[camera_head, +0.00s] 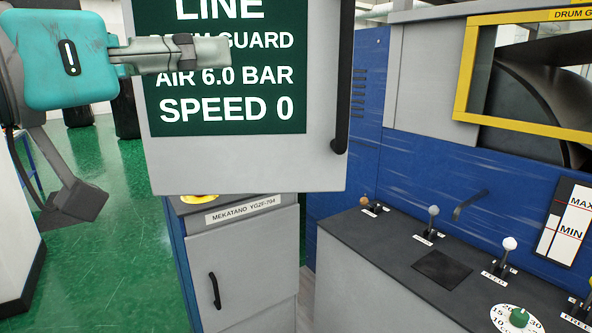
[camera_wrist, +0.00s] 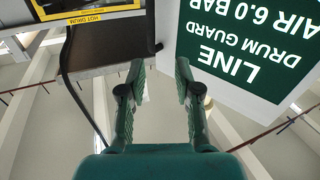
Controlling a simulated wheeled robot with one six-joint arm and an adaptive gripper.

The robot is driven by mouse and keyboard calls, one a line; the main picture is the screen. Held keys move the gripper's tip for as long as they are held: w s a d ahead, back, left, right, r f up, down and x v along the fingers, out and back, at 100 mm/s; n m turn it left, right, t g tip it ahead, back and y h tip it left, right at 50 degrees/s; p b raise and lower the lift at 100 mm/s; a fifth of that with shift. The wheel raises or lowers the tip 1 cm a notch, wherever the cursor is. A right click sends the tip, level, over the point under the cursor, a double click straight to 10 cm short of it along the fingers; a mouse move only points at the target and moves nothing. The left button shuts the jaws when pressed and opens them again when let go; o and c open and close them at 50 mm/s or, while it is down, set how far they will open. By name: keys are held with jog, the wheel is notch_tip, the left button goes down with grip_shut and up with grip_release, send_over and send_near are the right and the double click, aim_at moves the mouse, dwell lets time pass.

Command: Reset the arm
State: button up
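My gripper (camera_head: 212,53) shows at the upper left in the head view, a teal body with worn grey-green fingers pointing right. It is in front of a grey panel (camera_head: 240,165) with a dark green display reading LINE, DRUM GUARD, AIR 6.0 BAR, SPEED 0. In the wrist view my gripper (camera_wrist: 158,80) has its two fingers apart with nothing between them. The same panel (camera_wrist: 268,40) appears upside down at the upper right there, close to the right finger. I cannot tell whether they touch.
A grey cabinet (camera_head: 240,260) stands below the panel. At right a console (camera_head: 375,235) carries several levers and a green knob (camera_head: 519,317). Behind it is a blue machine (camera_head: 430,150) with a yellow-framed drum window (camera_head: 470,62). Green floor (camera_head: 110,260) lies open at left.

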jog(key=w+f+n+t+y, duration=0.25)
jog(key=w+f+n, duration=0.3)
jog(key=f, duration=0.75)
jog(key=w+f+n+t+y, duration=0.3)
jog(key=w+f, duration=0.4)
jog(key=f, duration=0.6)
jog(key=s+d+f+n+g+y, duration=0.1)
jog(key=d+f+n+y, duration=0.3)
jog(key=f, duration=0.7)
jog(key=s+d+f+n+g+y, duration=0.15)
jog(key=d+f, duration=0.35)
jog(key=f, duration=0.7)
jog(key=s+d+f+g+y, duration=0.1)
jog(key=s+d+f, duration=0.5)
jog(key=s+f, duration=0.25)
jog(key=s+d+f+g+y, duration=0.1)
jog(key=s+d+f, duration=0.5)
jog(key=s+f, duration=0.25)
jog(key=s+d+r+m+h, duration=0.1)
jog(key=s+d+m, duration=0.2)
jog(key=s, duration=0.8)
jog(key=s+d+r+m+g+h, duration=0.1)
jog(key=s+d+r+m, duration=0.1)
jog(key=s, duration=1)
jog(key=shift+s+d+m, duration=0.2)
jog(key=shift+d+m, duration=0.7)
jog(key=shift+m, duration=0.3)
